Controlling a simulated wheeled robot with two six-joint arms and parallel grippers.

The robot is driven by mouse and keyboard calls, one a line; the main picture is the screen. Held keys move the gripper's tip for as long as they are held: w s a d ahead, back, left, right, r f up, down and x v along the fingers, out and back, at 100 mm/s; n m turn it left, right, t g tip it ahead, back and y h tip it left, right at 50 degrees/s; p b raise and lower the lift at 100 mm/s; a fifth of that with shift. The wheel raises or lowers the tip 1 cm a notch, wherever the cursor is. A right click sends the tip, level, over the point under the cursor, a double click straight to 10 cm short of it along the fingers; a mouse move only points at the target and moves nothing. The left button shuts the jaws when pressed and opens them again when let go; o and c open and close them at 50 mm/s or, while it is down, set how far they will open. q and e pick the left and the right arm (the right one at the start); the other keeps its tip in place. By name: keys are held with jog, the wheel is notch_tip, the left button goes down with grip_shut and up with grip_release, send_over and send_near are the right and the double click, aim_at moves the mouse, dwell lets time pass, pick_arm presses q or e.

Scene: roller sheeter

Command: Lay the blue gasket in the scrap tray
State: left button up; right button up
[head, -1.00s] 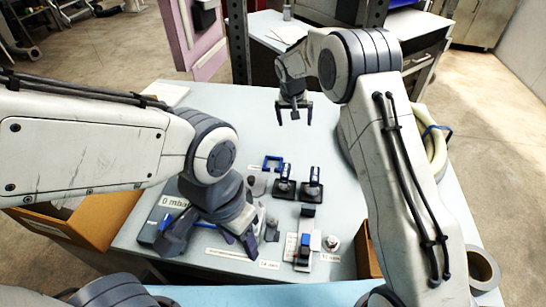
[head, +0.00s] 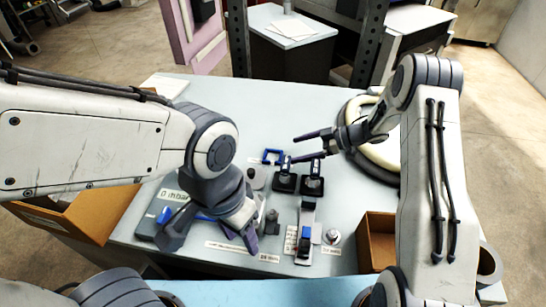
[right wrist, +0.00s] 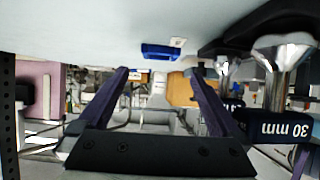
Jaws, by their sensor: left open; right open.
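A blue, open-sided frame, which looks like the blue gasket (head: 272,156), lies on the grey table behind two black-based posts. In the right wrist view the blue gasket (right wrist: 160,52) shows ahead of the fingertips, apart from them. My right gripper (head: 297,148) is open and empty, turned sideways and pointing left, just right of the gasket. Its open fingers also show in the right wrist view (right wrist: 160,72). My left gripper (head: 212,240) is open over the front left of the table. A brown open box (head: 378,240) stands at the front right; I cannot tell if it is the scrap tray.
Two black-based posts (head: 285,182) stand close below my right gripper; a collar marked 30 mm (right wrist: 287,129) shows near it. A grey gauge box (head: 152,218) lies by my left gripper. A cardboard box (head: 75,215) is at the left. The table's back middle is clear.

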jog(key=p+x, duration=0.3)
jog(key=x, duration=0.3)
jog(key=shift+a, duration=0.2)
jog(key=shift+w+a+f, duration=0.1)
jog(key=shift+a+f, duration=0.2)
jog(key=c, duration=1.4)
jog(key=shift+r, duration=0.1)
